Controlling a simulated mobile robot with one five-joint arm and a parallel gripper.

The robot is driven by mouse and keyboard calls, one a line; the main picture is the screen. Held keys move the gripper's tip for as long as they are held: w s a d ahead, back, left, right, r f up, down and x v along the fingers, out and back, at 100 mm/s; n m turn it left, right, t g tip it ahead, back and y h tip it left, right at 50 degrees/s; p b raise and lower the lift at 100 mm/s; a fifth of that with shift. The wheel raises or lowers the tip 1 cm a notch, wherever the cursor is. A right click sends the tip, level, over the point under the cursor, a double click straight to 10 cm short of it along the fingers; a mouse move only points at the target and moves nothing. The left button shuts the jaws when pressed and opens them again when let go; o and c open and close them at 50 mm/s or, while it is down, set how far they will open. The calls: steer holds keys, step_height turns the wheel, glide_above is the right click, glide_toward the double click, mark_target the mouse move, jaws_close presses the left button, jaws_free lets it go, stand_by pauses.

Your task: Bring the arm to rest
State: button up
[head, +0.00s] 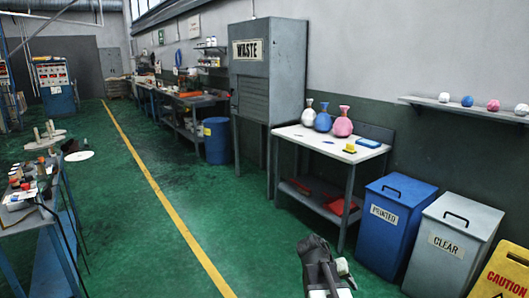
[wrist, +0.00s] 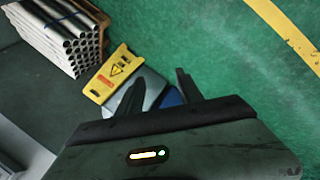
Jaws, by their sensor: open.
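My gripper (wrist: 158,84) points down toward the floor in the wrist view. Its two dark fingers stand apart with nothing between them but the tops of the bins further off. In the head view the end of my arm (head: 323,268) shows at the bottom, right of centre, over the green floor.
A white table (head: 318,143) with several flasks stands by the wall. Right of it are a blue bin (head: 392,222), a grey bin (head: 452,245) and a yellow caution sign (head: 503,272). A cluttered bench (head: 30,215) stands at left. The green floor (head: 130,235) between is clear.

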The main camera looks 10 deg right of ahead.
steer(key=s+a+f+n+y+p, duration=0.1)
steer(key=s+a+f+n+y, duration=0.2)
steer(key=a, duration=0.6)
steer(key=s+a+y, duration=0.3)
steer(key=a+y, duration=0.1)
steer(key=a, duration=0.5)
step_height(320, 180, up, 13)
steer(key=p, duration=1.3)
steer(key=shift+g, duration=0.4)
steer(key=shift+c, duration=0.7)
steer(key=shift+d, duration=0.1)
